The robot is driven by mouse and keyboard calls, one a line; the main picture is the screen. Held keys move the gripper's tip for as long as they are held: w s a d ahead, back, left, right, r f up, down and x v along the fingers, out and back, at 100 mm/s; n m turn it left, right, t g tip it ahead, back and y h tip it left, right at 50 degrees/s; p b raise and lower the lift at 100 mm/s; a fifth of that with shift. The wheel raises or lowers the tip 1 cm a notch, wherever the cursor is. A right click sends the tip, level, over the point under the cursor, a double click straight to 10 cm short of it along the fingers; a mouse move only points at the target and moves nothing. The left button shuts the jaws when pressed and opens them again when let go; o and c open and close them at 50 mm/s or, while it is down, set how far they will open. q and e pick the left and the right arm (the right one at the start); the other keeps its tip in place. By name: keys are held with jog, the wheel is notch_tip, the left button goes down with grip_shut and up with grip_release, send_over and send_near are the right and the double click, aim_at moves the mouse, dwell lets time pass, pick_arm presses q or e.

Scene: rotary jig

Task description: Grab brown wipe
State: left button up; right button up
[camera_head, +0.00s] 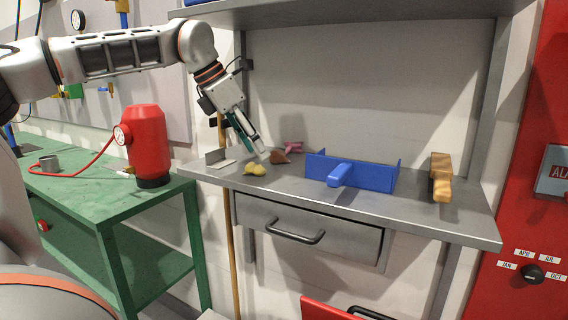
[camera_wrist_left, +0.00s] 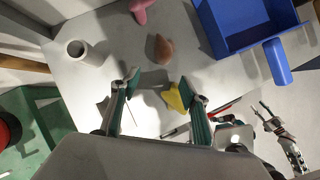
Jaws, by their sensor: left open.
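The brown wipe (camera_head: 280,157) is a small crumpled brown piece on the grey shelf top. In the left wrist view the brown wipe (camera_wrist_left: 158,48) lies just beyond the fingertips, roughly centred between them and apart from both. My left gripper (camera_head: 259,149) points down over the shelf beside the wipe; in its wrist view the left gripper (camera_wrist_left: 160,82) is open, with nothing held. A yellow piece (camera_head: 254,169) lies nearer the shelf front; in the wrist view the yellow piece (camera_wrist_left: 174,98) shows beside the right finger. A jointed grey shape at the wrist view's lower right may be my right gripper.
A pink piece (camera_head: 292,147) lies behind the wipe. A blue tray with a handle (camera_head: 352,172) stands to the right, then a tan wooden block (camera_head: 441,178). A green table (camera_head: 95,195) holds a red canister (camera_head: 149,145).

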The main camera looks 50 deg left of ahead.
aim_at(277, 150)
pick_arm(q)
jog(key=shift+w+d, duration=0.1)
jog(key=shift+w, duration=0.45)
jog(key=shift+w+d, duration=0.1)
jog(key=shift+w, duration=0.25)
jog(key=w, duration=0.1)
jog(key=b, duration=0.1)
jog(key=w, duration=0.1)
jog(key=shift+w+d+f, duration=0.25)
jog(key=shift+w+d, duration=0.05)
jog(key=shift+d, duration=0.05)
jog(key=b+x, duration=0.1)
jog(key=x, duration=0.1)
jog(key=shift+w+f, duration=0.2)
jog(key=shift+d, duration=0.1)
jog(key=shift+r, duration=0.15)
pick_arm(e)
jog(key=shift+w+a+r+y, duration=0.15)
jog(key=shift+w+a+r, duration=0.15)
jog(key=shift+a, duration=0.2)
jog(key=shift+w+a+r+y, duration=0.15)
jog(key=shift+w+a+r, duration=0.15)
jog(key=shift+a, duration=0.2)
pick_arm(q)
jog(key=c, duration=1)
pick_arm(e)
jog(key=shift+s+d+f, duration=0.1)
jog(key=shift+s+f, duration=0.1)
jog(key=shift+s, duration=0.05)
